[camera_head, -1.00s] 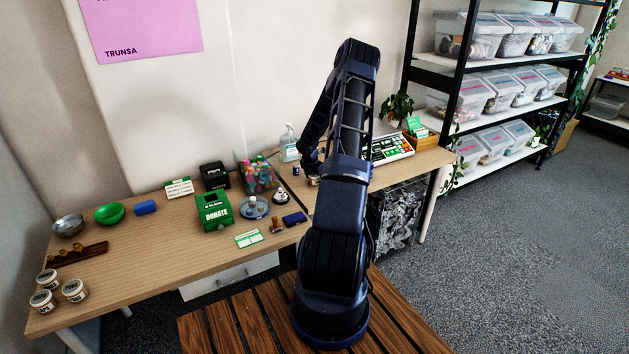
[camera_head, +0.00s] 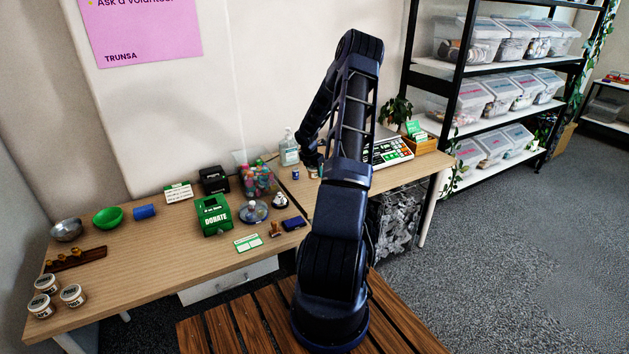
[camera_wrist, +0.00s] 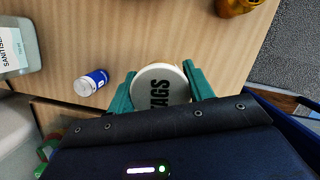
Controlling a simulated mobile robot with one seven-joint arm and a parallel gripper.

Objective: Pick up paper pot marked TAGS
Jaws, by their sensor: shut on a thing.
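The paper pot marked TAGS (camera_wrist: 158,84) has a round, pale lid with dark lettering and shows in the wrist view. My gripper (camera_wrist: 160,78) is shut on it, with one green finger on each side. The near part of the pot is hidden by the gripper body. In the head view my gripper (camera_head: 313,163) is at the back of the desk, mostly behind my arm, so the pot is hardly visible there. I cannot tell how far the pot is from the desk top.
A donation box (camera_head: 213,216), a jar of colourful items (camera_head: 257,180) and a plant (camera_head: 396,112) stand nearby. Three white pots (camera_head: 72,295) sit at the desk's front left.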

